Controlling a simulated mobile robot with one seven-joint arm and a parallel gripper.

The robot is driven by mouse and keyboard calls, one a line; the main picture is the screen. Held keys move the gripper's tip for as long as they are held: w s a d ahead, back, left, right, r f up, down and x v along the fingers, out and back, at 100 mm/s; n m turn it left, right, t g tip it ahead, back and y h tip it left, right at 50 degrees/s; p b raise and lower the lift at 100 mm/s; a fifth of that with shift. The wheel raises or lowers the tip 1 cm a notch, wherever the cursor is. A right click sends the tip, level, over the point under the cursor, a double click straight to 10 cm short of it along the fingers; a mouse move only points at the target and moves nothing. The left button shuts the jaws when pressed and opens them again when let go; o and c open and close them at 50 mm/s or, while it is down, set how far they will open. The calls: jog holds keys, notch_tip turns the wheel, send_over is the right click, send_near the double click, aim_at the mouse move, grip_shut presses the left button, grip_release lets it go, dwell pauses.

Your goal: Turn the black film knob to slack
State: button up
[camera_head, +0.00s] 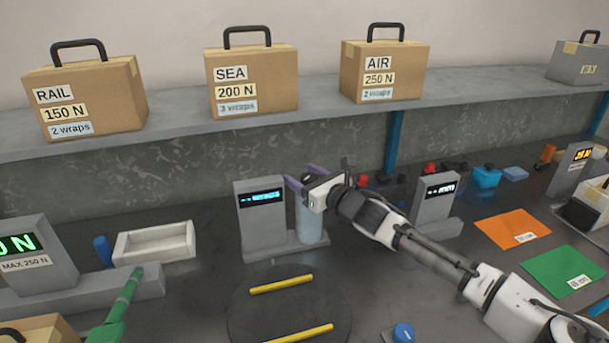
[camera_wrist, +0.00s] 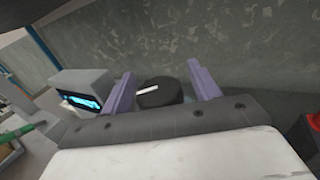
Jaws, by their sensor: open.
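The black film knob (camera_wrist: 160,97) with a white pointer mark shows in the wrist view. It lies between the two purple fingers of my gripper (camera_wrist: 160,70). The fingers are open, with visible gaps on both sides of the knob. In the head view my gripper (camera_head: 304,178) is at the top of the pale blue film roll (camera_head: 309,224), beside a grey unit with a lit blue display (camera_head: 262,198). The knob is mostly hidden there by my gripper. The display text is too small to read.
A round dark turntable (camera_head: 290,308) with two yellow bars is in front. A second grey display unit (camera_head: 436,200) stands to the right. A shelf (camera_head: 180,127) with labelled cases runs behind. Orange (camera_head: 512,231) and green (camera_head: 563,270) sheets lie at the right.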

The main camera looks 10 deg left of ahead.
jog(key=c, duration=1)
jog(key=shift+f+n+g+y+b, duration=0.1)
jog(key=shift+n+g+y+b, duration=0.35)
jog(key=shift+b, duration=0.2)
jog(key=n+g+b, duration=0.1)
jog(key=n+g+y+b, duration=0.1)
jog(key=g+b, duration=0.1)
jog(key=n+g+y+b, duration=0.1)
jog(key=b, duration=0.1)
jog(key=shift+s+a+f, duration=0.1)
jog(key=shift+s+f, duration=0.05)
jog(key=shift+f, duration=0.15)
jog(key=n+g+y+b, duration=0.1)
jog(key=g+b, duration=0.2)
jog(key=shift+s+n, duration=0.1)
jog(key=shift+n, duration=0.25)
jog(key=g, duration=0.1)
jog(key=n+g+b, duration=0.2)
jog(key=shift+s+a+r+g, duration=0.1)
jog(key=shift+s+r+g, duration=0.15)
jog(key=shift+g, duration=0.1)
jog(key=shift+s+r+n+g+b, duration=0.1)
jog(key=shift+n+g+b, duration=0.1)
jog(key=shift+n+g, duration=0.75)
jog(key=shift+s+r+n+g+b, duration=0.15)
jog(key=shift+n+g, duration=0.5)
jog(key=shift+g, duration=0.6)
jog(key=shift+o, duration=0.2)
